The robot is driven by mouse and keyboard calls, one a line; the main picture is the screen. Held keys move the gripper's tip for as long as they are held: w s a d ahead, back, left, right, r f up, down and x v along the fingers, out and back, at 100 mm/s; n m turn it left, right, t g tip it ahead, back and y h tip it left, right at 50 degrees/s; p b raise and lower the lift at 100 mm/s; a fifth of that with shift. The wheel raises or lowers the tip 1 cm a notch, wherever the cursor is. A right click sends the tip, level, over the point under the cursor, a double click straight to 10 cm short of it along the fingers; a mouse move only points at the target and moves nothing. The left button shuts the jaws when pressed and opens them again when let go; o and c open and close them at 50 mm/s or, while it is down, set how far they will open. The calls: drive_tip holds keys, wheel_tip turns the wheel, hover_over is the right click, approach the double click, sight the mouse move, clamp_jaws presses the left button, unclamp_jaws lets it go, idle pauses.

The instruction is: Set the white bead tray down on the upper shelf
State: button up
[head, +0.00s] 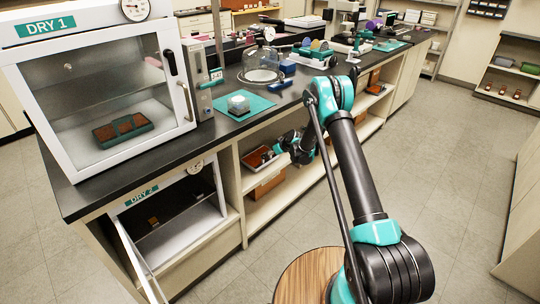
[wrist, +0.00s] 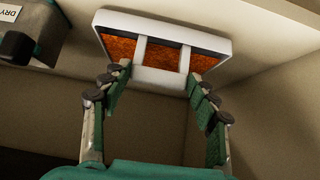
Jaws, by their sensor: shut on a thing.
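The white bead tray (wrist: 165,76) shows at the top of the wrist view, with orange-brown beads in sections split by white dividers. My gripper (wrist: 158,76) is shut on its near side, one finger at each side of the white front part. In the head view my gripper (head: 284,149) reaches into the open shelving under the bench. The tray there is small and partly hidden by the gripper. The upper shelf (head: 254,179) is the pale board below it. I cannot tell whether the tray touches the board.
A brown box (head: 268,186) stands on the lower level. Left of the shelving, the DRY 2 cabinet (head: 170,215) has its door open. The white DRY 1 cabinet (head: 105,85) stands on the bench. A dark labelled object (wrist: 30,35) is at the wrist view's upper left.

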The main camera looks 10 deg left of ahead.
drive_tip(key=shift+f, duration=0.35)
drive_tip(key=shift+f, duration=0.15)
drive_tip(key=o, duration=1.7)
